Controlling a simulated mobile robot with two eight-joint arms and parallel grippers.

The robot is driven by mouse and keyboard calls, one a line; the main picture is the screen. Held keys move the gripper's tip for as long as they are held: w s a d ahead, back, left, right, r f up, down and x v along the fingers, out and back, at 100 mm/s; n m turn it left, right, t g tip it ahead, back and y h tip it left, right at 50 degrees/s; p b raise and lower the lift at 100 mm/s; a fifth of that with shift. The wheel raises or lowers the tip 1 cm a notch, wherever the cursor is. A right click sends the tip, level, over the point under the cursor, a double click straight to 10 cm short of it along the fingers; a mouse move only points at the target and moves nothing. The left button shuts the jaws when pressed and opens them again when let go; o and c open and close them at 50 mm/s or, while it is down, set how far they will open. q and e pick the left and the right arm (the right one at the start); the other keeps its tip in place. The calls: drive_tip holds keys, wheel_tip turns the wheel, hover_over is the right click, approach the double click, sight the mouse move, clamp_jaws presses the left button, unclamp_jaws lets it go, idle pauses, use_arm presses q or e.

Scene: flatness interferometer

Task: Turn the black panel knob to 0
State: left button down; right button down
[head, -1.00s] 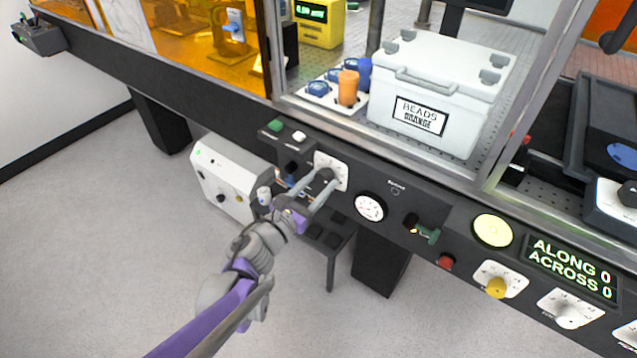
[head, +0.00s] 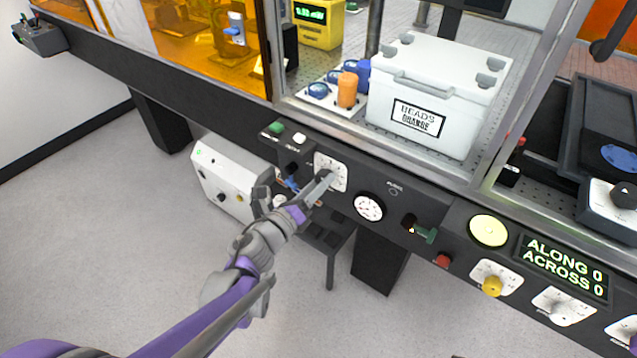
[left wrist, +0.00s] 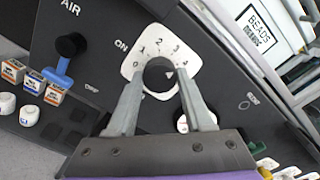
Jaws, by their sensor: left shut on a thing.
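The black panel knob (left wrist: 160,76) sits on a white dial plate (head: 333,164) on the dark front panel. In the left wrist view the plate carries numbers from 0 at the lower left, over the top, to 4 at the right. My left gripper (head: 326,179) is at the knob. In the left wrist view its two grey fingers (left wrist: 161,92) are shut on the knob from both sides. The fingers hide most of the knob in the head view. I cannot tell for sure which number the knob's mark faces. My right gripper is not in view.
A round gauge (head: 368,207) is right of the dial plate. A blue-handled AIR valve (left wrist: 61,72) and green and white buttons are to its left. Further right are a green lever (head: 424,234), a red button (head: 442,260) and a yellow knob (head: 491,286).

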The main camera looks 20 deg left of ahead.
use_arm(q)
drive_tip(key=shift+a+n+h+b, duration=0.1)
drive_tip(key=shift+n+h+b, duration=0.35)
drive_tip(key=shift+n, duration=13.15)
drive_tip(key=shift+c, duration=1.4)
unclamp_jaws()
